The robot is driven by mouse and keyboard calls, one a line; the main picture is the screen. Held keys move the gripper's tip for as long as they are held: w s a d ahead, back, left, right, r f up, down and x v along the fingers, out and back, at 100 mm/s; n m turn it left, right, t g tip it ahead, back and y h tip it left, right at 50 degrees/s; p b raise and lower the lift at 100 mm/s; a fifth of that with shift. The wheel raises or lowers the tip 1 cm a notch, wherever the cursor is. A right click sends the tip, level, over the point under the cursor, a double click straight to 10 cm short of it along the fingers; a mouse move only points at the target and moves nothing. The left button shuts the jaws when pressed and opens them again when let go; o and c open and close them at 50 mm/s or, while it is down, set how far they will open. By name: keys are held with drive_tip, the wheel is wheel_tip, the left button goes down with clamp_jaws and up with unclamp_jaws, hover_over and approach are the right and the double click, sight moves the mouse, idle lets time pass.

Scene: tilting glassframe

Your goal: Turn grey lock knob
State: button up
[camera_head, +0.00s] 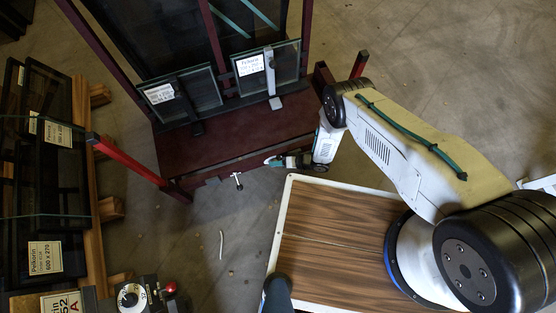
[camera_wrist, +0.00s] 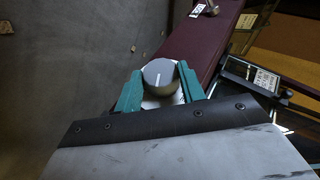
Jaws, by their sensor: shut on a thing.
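A pale plate shows just below the knob. In the head view my gripper (camera_head: 270,160) is at the front edge of the dark red tilting frame's base (camera_head: 225,146). The knob cannot be made out clearly in the head view.
Glass panes (camera_head: 285,68) with labels lean on the frame. A metal T-shaped handle (camera_head: 237,180) sticks out from its front edge. A red post (camera_head: 125,160) stands at its left corner. A rack of dark panes (camera_head: 50,170) stands at the far left. Floor between is mostly clear.

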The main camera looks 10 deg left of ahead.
drive_tip(key=shift+w, duration=0.1)
idle(0.3)
drive_tip(key=o, duration=1)
drive_tip(key=shift+a, duration=0.1)
drive_tip(key=shift+c, duration=0.2)
drive_tip(key=v, duration=0.7)
drive_tip(key=shift+d, duration=0.4)
drive_tip(key=shift+r, duration=0.15)
